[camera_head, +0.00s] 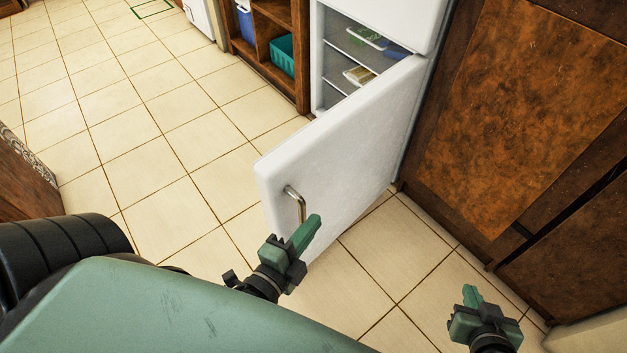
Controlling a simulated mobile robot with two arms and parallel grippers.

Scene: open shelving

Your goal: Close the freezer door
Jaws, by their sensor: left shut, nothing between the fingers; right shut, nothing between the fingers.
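The white freezer door (345,150) stands wide open, swung out from the white fridge body and hinged on its right side. Its metal handle (296,203) is on the outer face near the free edge. Shelves with a few packages (360,75) show inside the compartment. My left gripper (308,232) is shut and empty, just in front of the door's lower part, below and right of the handle. I cannot tell whether it touches the door. My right gripper (472,297) is shut and empty, low at the right, apart from the door.
A brown open shelf (303,55) with a teal bin (283,54) and a blue bin (245,24) stands left of the fridge. A tall brown cabinet (520,110) stands close on the right. The tiled floor (150,130) at the left is clear.

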